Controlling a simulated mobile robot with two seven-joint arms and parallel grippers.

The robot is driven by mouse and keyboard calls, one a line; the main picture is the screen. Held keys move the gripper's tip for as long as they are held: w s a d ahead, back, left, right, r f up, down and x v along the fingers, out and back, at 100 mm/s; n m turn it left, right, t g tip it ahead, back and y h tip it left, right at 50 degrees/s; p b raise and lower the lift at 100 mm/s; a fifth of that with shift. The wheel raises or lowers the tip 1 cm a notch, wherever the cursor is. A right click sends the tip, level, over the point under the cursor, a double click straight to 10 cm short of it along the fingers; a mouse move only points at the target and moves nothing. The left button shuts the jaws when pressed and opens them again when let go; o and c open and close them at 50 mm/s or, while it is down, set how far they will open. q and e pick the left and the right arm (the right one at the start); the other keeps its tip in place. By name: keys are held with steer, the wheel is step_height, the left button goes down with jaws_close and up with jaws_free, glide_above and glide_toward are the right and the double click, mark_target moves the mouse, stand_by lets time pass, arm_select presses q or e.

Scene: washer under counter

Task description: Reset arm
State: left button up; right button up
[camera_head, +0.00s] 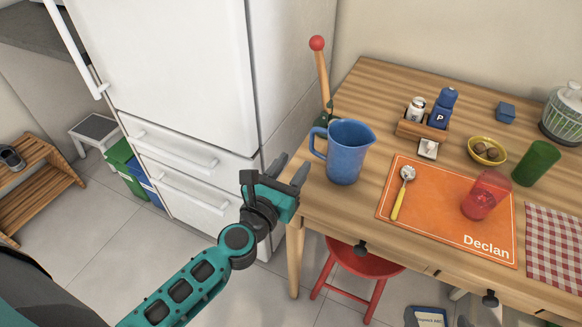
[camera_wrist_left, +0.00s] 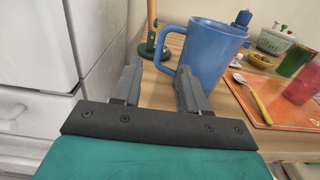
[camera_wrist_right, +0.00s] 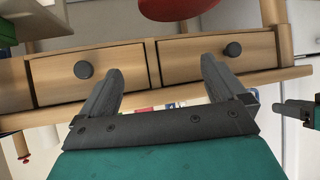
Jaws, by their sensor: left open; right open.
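My left gripper (camera_head: 290,170) is open and empty, just off the table's left edge. In the left wrist view its fingers (camera_wrist_left: 157,75) point toward a blue pitcher (camera_wrist_left: 212,52). The pitcher (camera_head: 350,152) stands upright on the table (camera_head: 340,205), its handle toward the gripper. I see no contact between them. My right gripper is outside the head view. In the right wrist view it (camera_wrist_right: 161,75) is open, with nothing between its fingers, facing the table's drawers (camera_wrist_right: 90,75). That view looks upside down.
A white fridge (camera_head: 190,70) stands behind my left arm. A red stool (camera_head: 365,258) is under the table. An orange placemat (camera_head: 440,225) holds a spoon (camera_head: 402,190) and a red cup (camera_head: 486,195).

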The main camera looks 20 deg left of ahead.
stand_by(0.3)
arm_select(q)
steer(key=shift+s+d+m, duration=0.2)
steer(key=shift+s+m, duration=0.05)
steer(key=shift+m, duration=0.65)
steer(key=s+f+n+g+p, duration=0.2)
steer(key=s+f+n, duration=0.3)
steer(key=n, duration=1.2)
steer(key=s+f+n+g+h+p, duration=0.1)
steer(key=s+f+n+g, duration=0.3)
steer(key=s+n, duration=0.5)
steer(key=n+g+p, duration=0.1)
steer(key=n, duration=0.8)
steer(key=shift+d+f+n, duration=0.3)
steer(key=shift+f, duration=0.1)
arm_select(e)
steer(key=r, duration=0.1)
steer(key=d+r, duration=0.1)
steer(key=shift+s+d+r+h, duration=0.1)
steer(key=shift+s+r+h, duration=0.2)
steer(key=shift+s, duration=0.05)
arm_select(q)
steer(key=shift+s, duration=0.1)
